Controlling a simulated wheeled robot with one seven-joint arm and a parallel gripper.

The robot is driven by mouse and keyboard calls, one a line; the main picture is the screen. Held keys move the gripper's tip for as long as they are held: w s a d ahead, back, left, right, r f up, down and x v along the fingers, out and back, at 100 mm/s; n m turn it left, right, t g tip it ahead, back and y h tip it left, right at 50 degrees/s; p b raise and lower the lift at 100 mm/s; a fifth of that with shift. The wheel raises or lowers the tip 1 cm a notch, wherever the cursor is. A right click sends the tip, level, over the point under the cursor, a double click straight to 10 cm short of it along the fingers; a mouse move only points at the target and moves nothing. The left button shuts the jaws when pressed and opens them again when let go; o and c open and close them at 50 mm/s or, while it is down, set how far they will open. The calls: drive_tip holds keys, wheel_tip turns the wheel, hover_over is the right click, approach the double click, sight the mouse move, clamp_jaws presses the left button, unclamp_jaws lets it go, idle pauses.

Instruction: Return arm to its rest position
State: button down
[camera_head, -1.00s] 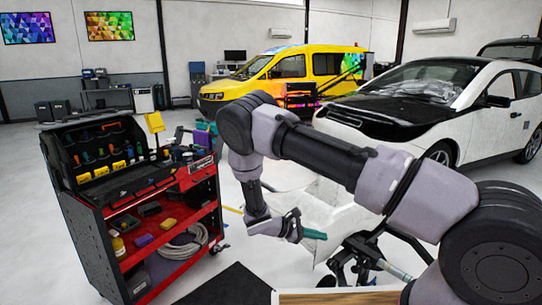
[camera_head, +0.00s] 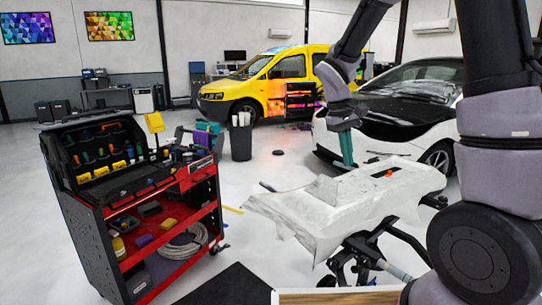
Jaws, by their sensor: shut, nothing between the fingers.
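My arm (camera_head: 493,115) is folded up at the right side of the view, its forearm reaching in from the top edge. My gripper (camera_head: 347,152) hangs from it with its teal fingers pointing down. The fingers are shut and empty. The gripper shows above and in front of a white-covered work stand (camera_head: 300,212), apart from the cover as far as I can tell. Part of my arm is cut off by the top edge.
A red and black tool cart (camera_head: 175,263) with bottles, tools and a coiled hose stands at the left. A yellow van (camera_head: 228,98) and a white car (camera_head: 420,140) stand behind. A dark bin (camera_head: 241,143) is beyond the stand. Grey floor is free between cart and stand.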

drive_tip(key=s+d+r+m+t+y, duration=0.1)
drive_tip(key=s+r+m+t+y, duration=0.1)
drive_tip(key=s+r, duration=0.6)
drive_tip(key=s+d+r+m+t+y, duration=0.2)
drive_tip(key=s+r+m+t, duration=0.3)
drive_tip(key=s+r, duration=0.3)
drive_tip(key=shift+s+d+r+m+t+y, duration=0.2)
drive_tip(key=shift+d+r+m+t+y, duration=0.1)
drive_tip(key=shift+r, duration=0.5)
